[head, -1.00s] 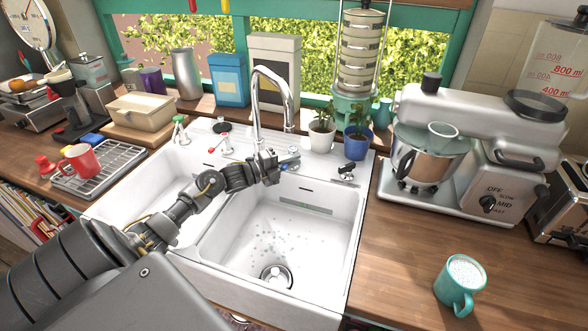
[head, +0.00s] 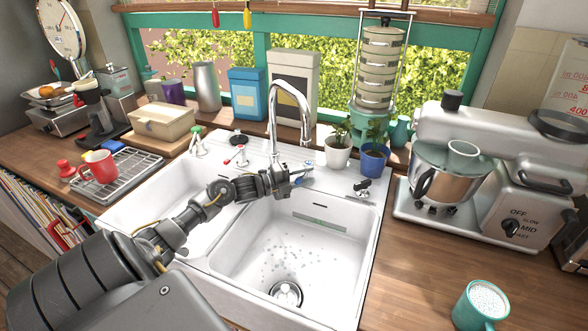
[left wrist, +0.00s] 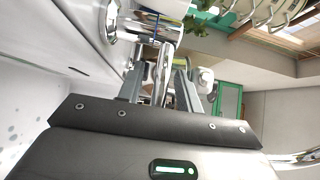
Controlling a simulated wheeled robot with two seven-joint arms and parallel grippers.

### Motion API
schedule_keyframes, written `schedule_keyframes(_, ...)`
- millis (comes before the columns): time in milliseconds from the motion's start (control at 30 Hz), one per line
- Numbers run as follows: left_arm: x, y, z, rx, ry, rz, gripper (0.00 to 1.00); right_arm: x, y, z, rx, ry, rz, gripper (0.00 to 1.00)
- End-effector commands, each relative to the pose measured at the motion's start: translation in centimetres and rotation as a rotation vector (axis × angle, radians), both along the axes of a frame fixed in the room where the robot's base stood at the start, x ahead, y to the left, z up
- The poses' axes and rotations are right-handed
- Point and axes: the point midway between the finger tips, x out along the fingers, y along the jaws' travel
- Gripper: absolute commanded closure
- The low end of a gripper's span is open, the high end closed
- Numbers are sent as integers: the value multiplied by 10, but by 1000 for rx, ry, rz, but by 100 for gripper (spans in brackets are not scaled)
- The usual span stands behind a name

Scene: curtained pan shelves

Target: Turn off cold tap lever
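The cold tap (head: 306,167), chrome with blue on it, stands at the back rim of the white double sink (head: 345,225), just right of the tall spout (head: 273,125). My left gripper (head: 288,180) is over the sink's back edge, right at this tap, and partly hides its lever. In the left wrist view, the two fingers (left wrist: 161,88) are apart, with a chrome bar, seemingly the lever (left wrist: 163,68), between them. I cannot tell whether either finger touches it. No running water is visible; droplets lie in the right basin. My right gripper is not in view.
The red-marked tap (head: 240,155) and a green-topped fitting (head: 199,143) are left of the spout. Two potted plants (head: 374,162) stand behind the sink's right side. A stand mixer (head: 480,170) and teal mug (head: 481,305) are on the right counter. The right basin is empty.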

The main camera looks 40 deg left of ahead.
Motion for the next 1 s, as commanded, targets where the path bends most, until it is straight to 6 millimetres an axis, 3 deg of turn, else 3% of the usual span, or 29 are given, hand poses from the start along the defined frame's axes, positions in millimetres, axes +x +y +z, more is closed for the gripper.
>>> schedule_keyframes(300,-53,26,-6,4,5,-1,65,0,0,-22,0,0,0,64)
schedule_keyframes(500,-78,39,-3,2,4,-2,65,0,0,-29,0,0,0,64)
schedule_keyframes(1000,-90,45,0,0,1,-1,65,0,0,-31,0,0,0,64)
